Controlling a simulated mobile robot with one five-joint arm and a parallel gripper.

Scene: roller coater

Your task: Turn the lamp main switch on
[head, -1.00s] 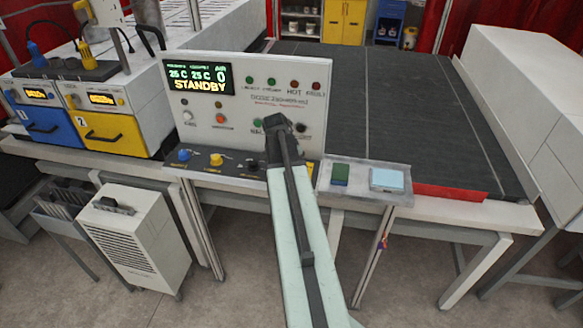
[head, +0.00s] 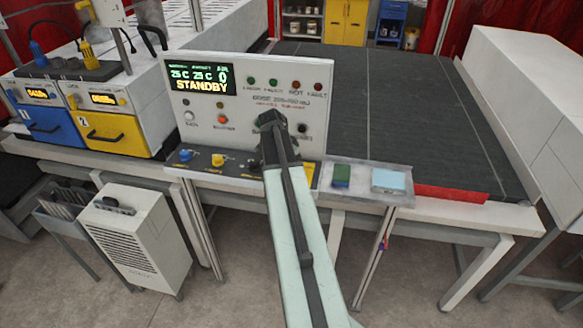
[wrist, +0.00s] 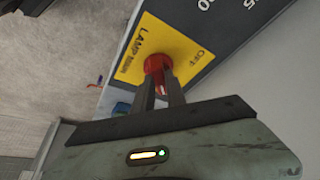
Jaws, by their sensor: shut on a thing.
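The lamp main switch (wrist: 157,63) is a red rotary knob on a yellow plate (wrist: 178,45) marked LAMP MAIN and OFF. My gripper (wrist: 161,88) is shut on the red knob in the wrist view, with one finger on each side of its handle. Its fingers partly cover the knob, and I cannot tell its exact setting. In the head view my arm hides the gripper and the knob. A sliver of the yellow plate (head: 309,175) shows beside my arm. The control panel (head: 270,85) above has a lit display (head: 200,80) reading STANDBY.
Blue and yellow knobs (head: 218,160) sit on the console ledge left of my arm. A small tray (head: 362,196) with a green block and a light blue block is at right. The dark conveyor bed (head: 390,110) lies behind. A grey unit (head: 135,240) stands on the floor.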

